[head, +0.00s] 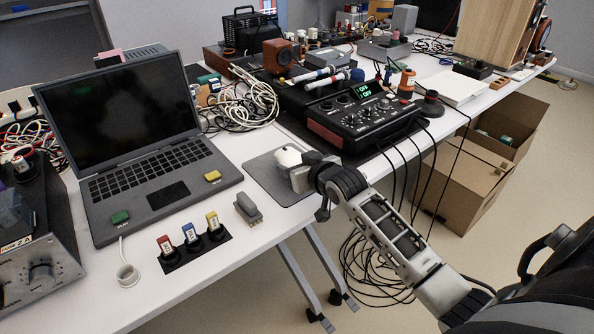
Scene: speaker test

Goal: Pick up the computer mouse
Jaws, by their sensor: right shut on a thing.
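The white computer mouse (288,157) is on the grey mouse mat (262,172), right of the laptop. My right gripper (297,169) reaches in from the right and is shut on the mouse. The gripper covers the near part of the mouse, so I cannot tell whether the mouse is touching the mat or lifted slightly. My left gripper does not show in the head view.
An open laptop (135,160) stands to the left, with red, blue and yellow labelled plugs (190,236) in front. A black mixer (355,115) with cables stands behind the gripper. A grey small device (248,209) lies near the table's front edge. Cardboard boxes (465,178) stand on the floor.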

